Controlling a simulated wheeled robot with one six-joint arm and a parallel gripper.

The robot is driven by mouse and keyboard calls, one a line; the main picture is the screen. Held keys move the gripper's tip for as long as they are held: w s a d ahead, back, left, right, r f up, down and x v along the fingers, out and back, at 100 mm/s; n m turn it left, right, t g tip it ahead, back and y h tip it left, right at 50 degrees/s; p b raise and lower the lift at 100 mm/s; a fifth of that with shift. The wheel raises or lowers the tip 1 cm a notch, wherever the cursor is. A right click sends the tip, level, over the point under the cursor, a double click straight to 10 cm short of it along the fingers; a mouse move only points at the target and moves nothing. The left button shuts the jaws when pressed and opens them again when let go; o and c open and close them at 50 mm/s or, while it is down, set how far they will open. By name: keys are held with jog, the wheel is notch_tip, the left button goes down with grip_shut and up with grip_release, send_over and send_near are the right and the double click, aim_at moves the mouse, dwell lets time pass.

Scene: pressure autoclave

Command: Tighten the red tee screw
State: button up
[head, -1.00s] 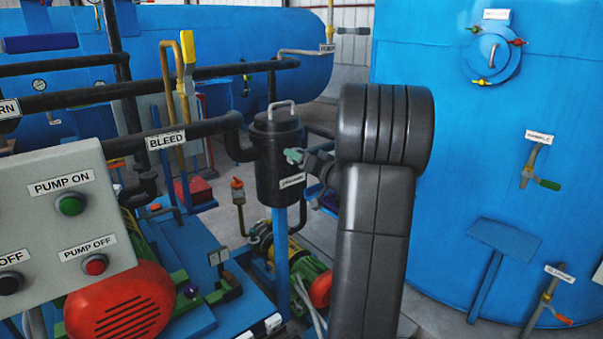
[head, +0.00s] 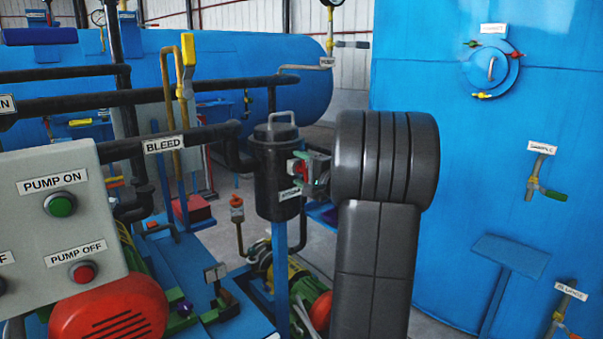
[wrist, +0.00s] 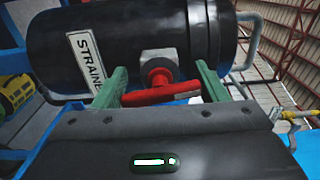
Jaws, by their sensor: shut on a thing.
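The red tee screw (wrist: 160,95) sits on a grey square boss on the side of the black strainer (wrist: 135,40) in the wrist view. Its crossbar lies nearly level in the picture, tilted slightly. My gripper (wrist: 161,76) has its green fingers at the two ends of the crossbar and is shut on it. In the head view, the strainer (head: 267,185) stands upright with a handle on its lid. My gripper (head: 311,169) reaches its right side, with a bit of red showing there; my dark wrist hides the area to the right.
A grey pump panel (head: 60,225) stands at the left. A black pipe labelled BLEED (head: 163,145) runs to the strainer. A large blue tank (head: 430,100) with a round hatch (head: 491,68) and small valves fills the right.

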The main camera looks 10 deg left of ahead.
jog(key=m+p, duration=0.1)
jog(key=m, duration=0.3)
jog(key=shift+r+m, duration=0.15)
jog(key=shift+m, duration=0.15)
jog(key=m+p, duration=0.2)
jog(key=m, duration=0.3)
jog(key=shift+r+m, duration=0.1)
jog(key=shift+m, duration=0.2)
jog(key=m+p, duration=0.4)
jog(key=m, duration=0.1)
jog(key=shift+w+d, duration=0.1)
jog(key=m+p, duration=0.3)
jog(key=m, duration=0.1)
jog(key=shift+f+m, duration=0.2)
jog(key=shift+m, duration=0.2)
jog(key=o, duration=1)
jog(key=shift+c, duration=0.2)
